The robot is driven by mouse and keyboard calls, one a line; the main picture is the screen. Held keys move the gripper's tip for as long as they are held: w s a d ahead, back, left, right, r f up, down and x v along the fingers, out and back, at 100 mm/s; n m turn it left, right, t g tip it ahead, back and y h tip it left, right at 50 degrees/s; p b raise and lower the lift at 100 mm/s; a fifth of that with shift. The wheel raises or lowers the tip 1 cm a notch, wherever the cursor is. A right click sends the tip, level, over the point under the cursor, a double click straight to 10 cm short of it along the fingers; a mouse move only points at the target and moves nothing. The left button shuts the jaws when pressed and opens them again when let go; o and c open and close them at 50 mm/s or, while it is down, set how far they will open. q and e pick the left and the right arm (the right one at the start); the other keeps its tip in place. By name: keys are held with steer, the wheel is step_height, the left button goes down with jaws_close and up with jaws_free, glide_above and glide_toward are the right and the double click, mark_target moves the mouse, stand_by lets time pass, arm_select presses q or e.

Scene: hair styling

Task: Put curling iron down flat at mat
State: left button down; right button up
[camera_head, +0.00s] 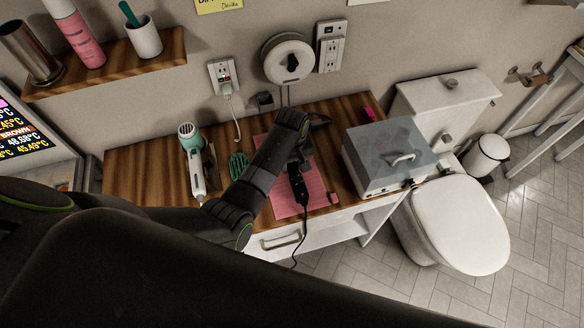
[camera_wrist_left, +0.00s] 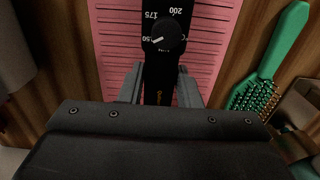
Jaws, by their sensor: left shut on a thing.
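The black curling iron (camera_head: 299,188) is over the pink mat (camera_head: 318,190) on the wooden table, with its cord hanging off the front edge. My left gripper (camera_head: 297,163) is above the mat, shut on the iron. In the left wrist view the iron's handle with its temperature dial (camera_wrist_left: 165,38) lies between the two fingers (camera_wrist_left: 160,88), with the ribbed pink mat (camera_wrist_left: 112,45) behind it. I cannot tell whether the iron touches the mat. My right gripper is not in view.
A green brush (camera_head: 238,165) and a teal and white hair dryer (camera_head: 192,158) lie left of the mat. A grey box (camera_head: 385,155) with a handle stands to its right. A toilet (camera_head: 460,225) is beyond the table's right end.

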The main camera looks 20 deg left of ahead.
mark_target(292, 165)
arm_select(q)
steer(key=shift+f, duration=1.25)
steer(key=c, duration=1.1)
jaws_free()
steer(key=shift+o, duration=0.2)
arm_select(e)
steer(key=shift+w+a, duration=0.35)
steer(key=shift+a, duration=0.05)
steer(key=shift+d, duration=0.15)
arm_select(q)
steer(key=shift+r, duration=0.25)
step_height(292, 165, up, 12)
steer(key=shift+f, duration=0.1)
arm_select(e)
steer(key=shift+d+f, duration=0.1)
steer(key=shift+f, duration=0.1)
